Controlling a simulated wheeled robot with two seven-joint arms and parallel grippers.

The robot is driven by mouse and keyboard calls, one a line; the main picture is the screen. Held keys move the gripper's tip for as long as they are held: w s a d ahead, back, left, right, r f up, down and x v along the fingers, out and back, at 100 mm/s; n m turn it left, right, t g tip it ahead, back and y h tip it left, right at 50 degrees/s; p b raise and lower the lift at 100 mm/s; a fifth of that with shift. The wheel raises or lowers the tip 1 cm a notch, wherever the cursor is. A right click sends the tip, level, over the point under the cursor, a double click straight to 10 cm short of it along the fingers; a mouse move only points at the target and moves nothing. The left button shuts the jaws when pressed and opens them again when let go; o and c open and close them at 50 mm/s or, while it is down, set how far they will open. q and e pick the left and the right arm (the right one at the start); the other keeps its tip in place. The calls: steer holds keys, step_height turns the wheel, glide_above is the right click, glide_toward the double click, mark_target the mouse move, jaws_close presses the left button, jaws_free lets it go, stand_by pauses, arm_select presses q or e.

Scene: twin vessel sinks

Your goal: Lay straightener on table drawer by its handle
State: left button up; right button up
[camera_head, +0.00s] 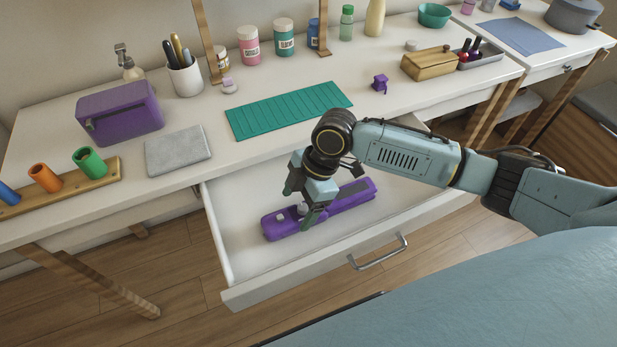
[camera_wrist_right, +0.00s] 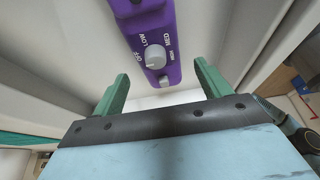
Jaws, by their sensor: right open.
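The purple straightener (camera_head: 345,197) lies in the open white drawer (camera_head: 245,262), slanting from lower left to upper right. In the right wrist view the purple straightener (camera_wrist_right: 160,45) shows a grey knob with dial lettering and a smaller button near its end. My right gripper (camera_head: 301,208) is over the left part of the straightener, with its fingers low around it. In the wrist view the green fingers stand apart, and the end of the straightener lies between and beyond them. Whether they touch it I cannot tell. My left gripper is out of view.
The drawer's front with its metal handle (camera_head: 378,252) and its side walls surround the straightener. On the white table (camera_head: 215,190) above are a green mat (camera_head: 288,110), a grey pad (camera_head: 178,150) and a purple case (camera_head: 120,112). The drawer floor around the straightener is bare.

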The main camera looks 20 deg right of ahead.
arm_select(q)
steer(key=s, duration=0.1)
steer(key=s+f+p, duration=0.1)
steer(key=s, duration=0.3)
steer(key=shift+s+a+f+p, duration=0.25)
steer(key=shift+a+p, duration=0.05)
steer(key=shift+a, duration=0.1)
arm_select(e)
steer(key=v, duration=0.7)
steer(key=shift+r, duration=0.35)
steer(key=shift+d, duration=0.15)
